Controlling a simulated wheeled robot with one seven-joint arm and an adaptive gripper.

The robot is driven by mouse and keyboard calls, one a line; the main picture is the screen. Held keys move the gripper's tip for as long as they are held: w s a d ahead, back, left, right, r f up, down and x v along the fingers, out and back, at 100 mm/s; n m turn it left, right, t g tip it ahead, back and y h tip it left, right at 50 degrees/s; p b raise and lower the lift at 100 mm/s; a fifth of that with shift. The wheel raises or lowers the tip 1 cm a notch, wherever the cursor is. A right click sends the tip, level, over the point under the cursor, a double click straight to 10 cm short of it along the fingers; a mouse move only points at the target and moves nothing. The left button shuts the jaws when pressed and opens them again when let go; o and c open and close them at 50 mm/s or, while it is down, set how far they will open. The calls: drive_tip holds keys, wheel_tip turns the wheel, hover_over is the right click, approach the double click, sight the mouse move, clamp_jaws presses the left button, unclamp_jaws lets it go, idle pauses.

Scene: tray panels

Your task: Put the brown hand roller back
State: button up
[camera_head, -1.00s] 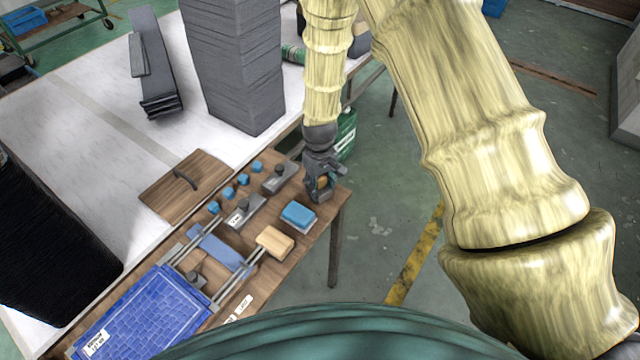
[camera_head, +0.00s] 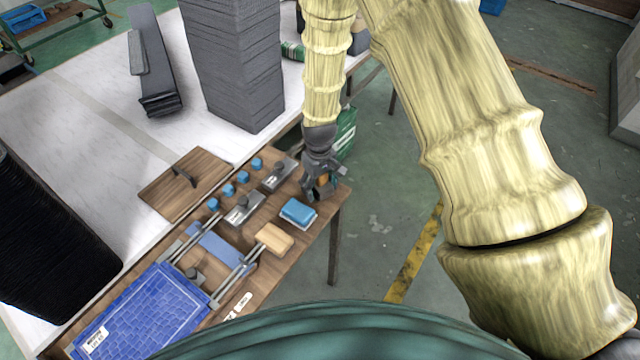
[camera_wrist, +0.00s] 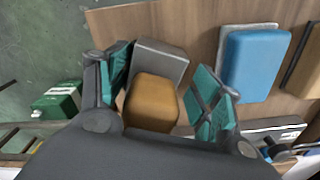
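The brown hand roller, a rounded brown block (camera_wrist: 152,100), shows between my fingers in the wrist view. It sits at or on a grey flat piece (camera_wrist: 160,60) at the end of the wooden board. My gripper (camera_wrist: 165,90) is open around it, with teal finger pads on both sides. A gap shows between the block and the right finger; the left finger is close, and contact there is unclear. In the head view my gripper (camera_head: 321,182) is low at the board's right end and largely hides the block.
The wooden board (camera_head: 325,208) carries a blue block (camera_head: 298,212), a tan block (camera_head: 274,238), grey metal tools (camera_head: 243,208), small blue knobs (camera_head: 229,190) and a blue tray (camera_head: 145,310). A tall grey stack (camera_head: 235,65) stands behind. A green box (camera_head: 345,133) is beyond the gripper.

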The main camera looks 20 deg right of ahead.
drive_tip(key=shift+w, duration=0.1)
drive_tip(key=shift+r+p, duration=0.35)
drive_tip(key=shift+r, duration=0.25)
drive_tip(key=shift+r+b, duration=1.9)
drive_tip(key=shift+r, duration=4.15)
